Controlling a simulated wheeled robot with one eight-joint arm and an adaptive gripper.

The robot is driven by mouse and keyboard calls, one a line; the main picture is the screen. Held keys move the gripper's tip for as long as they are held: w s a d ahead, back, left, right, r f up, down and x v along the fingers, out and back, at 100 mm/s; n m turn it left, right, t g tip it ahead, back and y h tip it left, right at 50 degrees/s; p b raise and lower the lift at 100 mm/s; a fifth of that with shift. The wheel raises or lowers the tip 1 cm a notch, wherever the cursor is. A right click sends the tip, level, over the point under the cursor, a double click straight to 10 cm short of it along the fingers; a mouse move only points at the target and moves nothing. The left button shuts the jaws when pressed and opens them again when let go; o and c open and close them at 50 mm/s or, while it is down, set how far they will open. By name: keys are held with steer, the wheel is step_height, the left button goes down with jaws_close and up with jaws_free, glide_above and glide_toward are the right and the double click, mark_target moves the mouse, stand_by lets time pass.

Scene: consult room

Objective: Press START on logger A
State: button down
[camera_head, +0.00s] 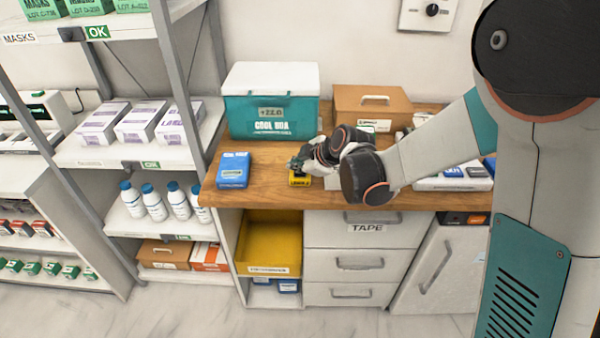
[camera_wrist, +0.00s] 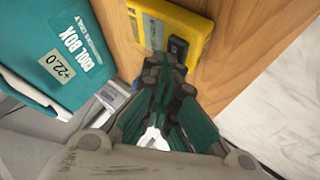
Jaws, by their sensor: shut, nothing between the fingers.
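A small yellow device (camera_head: 299,180), which looks like a logger, lies on the wooden counter in front of the cool box. Its label is too small to read for certain. In the wrist view the yellow device (camera_wrist: 199,24) shows a pale label and a dark panel (camera_wrist: 178,48) beside it. My gripper (camera_head: 297,164) is shut and empty, right over the device. In the wrist view my closed fingertips (camera_wrist: 167,62) overlap the device's near edge and partly cover it. I cannot tell whether they touch it. No START marking is readable.
A teal cool box (camera_head: 271,114) reading +22.0 stands behind the device. A blue box (camera_head: 233,171) lies to its left. A brown carton (camera_head: 385,105) stands at the back. A white tray (camera_head: 453,184) with blue items lies right. Bare wood (camera_head: 262,168) shows between.

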mark_target(298, 174)
stand_by(0.5)
steer(key=shift+r+p, duration=0.55)
steer(key=shift+r, duration=0.25)
steer(key=shift+r, duration=0.1)
step_height(298, 174, up, 5)
steer(key=p, duration=0.3)
stand_by(0.7)
